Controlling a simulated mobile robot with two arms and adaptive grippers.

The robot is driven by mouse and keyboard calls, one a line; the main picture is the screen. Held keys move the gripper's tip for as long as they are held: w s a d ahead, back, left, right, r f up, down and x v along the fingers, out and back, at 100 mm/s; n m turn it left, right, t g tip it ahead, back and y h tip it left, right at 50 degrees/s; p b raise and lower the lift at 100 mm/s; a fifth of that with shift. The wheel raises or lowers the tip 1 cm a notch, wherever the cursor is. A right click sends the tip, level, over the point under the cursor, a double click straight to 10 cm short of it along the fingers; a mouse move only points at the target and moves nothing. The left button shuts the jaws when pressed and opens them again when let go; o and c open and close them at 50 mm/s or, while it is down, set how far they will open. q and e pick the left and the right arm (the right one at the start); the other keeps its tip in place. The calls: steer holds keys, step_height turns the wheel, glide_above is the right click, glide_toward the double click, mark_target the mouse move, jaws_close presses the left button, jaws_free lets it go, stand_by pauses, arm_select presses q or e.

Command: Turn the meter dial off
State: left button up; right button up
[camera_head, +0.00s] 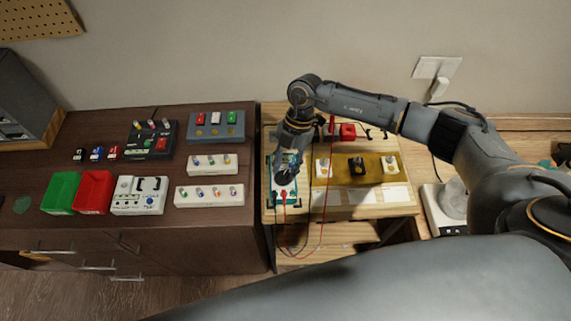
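The meter (275,195) lies at the left end of the light wooden bench. It has a teal rim, and a red lead runs from its near end. My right arm reaches in from the right, and my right gripper (286,172) points down over the meter's middle. The gripper covers the dial, so the dial and its setting are hidden. I cannot tell whether the fingertips touch the dial or how far apart they are. My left gripper is out of view.
A mustard mat (337,172) with several small parts lies right of the meter. Red and black leads hang over the bench's front edge. The dark cabinet (95,222) on the left holds a green bin (61,192), a red bin (94,192) and several white part holders.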

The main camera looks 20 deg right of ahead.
jaws_close()
steer(key=shift+w+a+f+n+g+b, duration=0.15)
steer(key=shift+n+g+b, duration=0.15)
steer(key=shift+n+b, duration=0.75)
steer(key=shift+a+n+h+b, duration=0.1)
steer(key=shift+n+h+b, duration=0.5)
steer(key=shift+n+b, duration=0.45)
steer(key=shift+w+a+n+g+h+b, duration=0.1)
steer(key=shift+n+g+h+b, duration=0.35)
steer(key=shift+n+b, duration=0.8)
